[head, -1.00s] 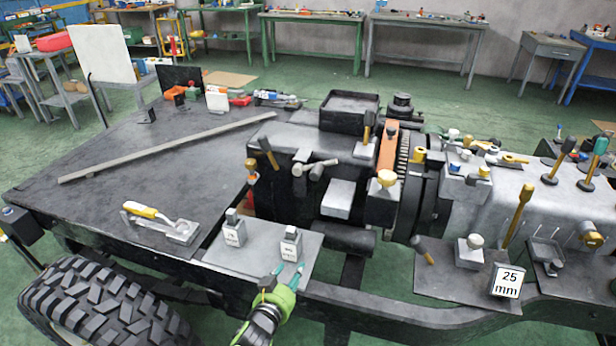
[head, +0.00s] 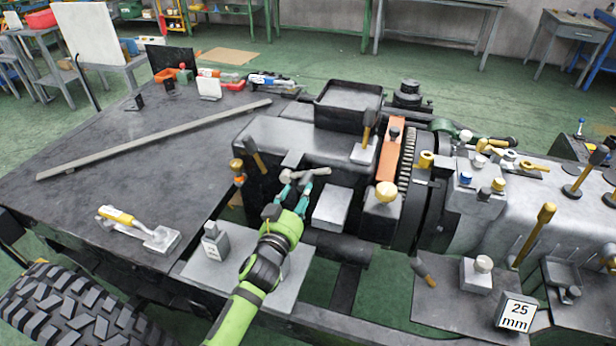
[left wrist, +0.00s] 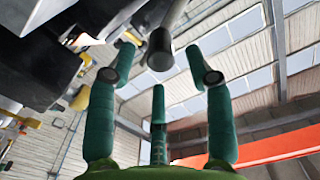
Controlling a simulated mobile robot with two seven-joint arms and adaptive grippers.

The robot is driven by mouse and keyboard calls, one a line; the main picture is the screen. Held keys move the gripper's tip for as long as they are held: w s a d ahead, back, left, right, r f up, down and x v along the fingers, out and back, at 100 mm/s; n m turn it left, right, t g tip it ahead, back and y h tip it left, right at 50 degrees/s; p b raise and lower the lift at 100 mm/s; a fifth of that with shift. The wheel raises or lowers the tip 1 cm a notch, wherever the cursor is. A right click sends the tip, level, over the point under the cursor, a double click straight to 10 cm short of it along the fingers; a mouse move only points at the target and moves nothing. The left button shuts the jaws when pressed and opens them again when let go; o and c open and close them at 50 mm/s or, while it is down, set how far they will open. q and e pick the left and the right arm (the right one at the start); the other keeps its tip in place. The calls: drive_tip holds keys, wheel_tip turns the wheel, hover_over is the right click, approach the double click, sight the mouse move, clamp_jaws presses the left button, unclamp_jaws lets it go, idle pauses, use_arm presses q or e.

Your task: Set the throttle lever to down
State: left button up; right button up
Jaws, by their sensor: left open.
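A grey lever with a round bar handle (head: 315,171) sticks out from the front of the dark engine block. No label names it, so I cannot tell for sure that it is the throttle lever. My left gripper (head: 294,184) is just in front of and below it, with its teal fingers spread. In the left wrist view, a dark round rod end (left wrist: 160,50) shows between the open fingertips of my left gripper (left wrist: 160,62), with visible gaps on both sides. Nothing is gripped. My right gripper is not in view.
A dark lever with an orange knob (head: 238,168) stands left of the gripper. A grey box (head: 332,208) and a yellow-knobbed block (head: 384,205) are on its right. A labelled block (head: 215,240) stands on the grey plate (head: 262,305) under my arm.

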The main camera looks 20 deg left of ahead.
sight(302, 189)
use_arm(q)
drive_tip(key=w, duration=0.4)
drive_tip(key=shift+w+d, duration=0.1)
drive_tip(key=shift+w, duration=0.35)
drive_tip(key=shift+r, duration=0.1)
drive_tip(key=shift+w, duration=0.1)
clamp_jaws()
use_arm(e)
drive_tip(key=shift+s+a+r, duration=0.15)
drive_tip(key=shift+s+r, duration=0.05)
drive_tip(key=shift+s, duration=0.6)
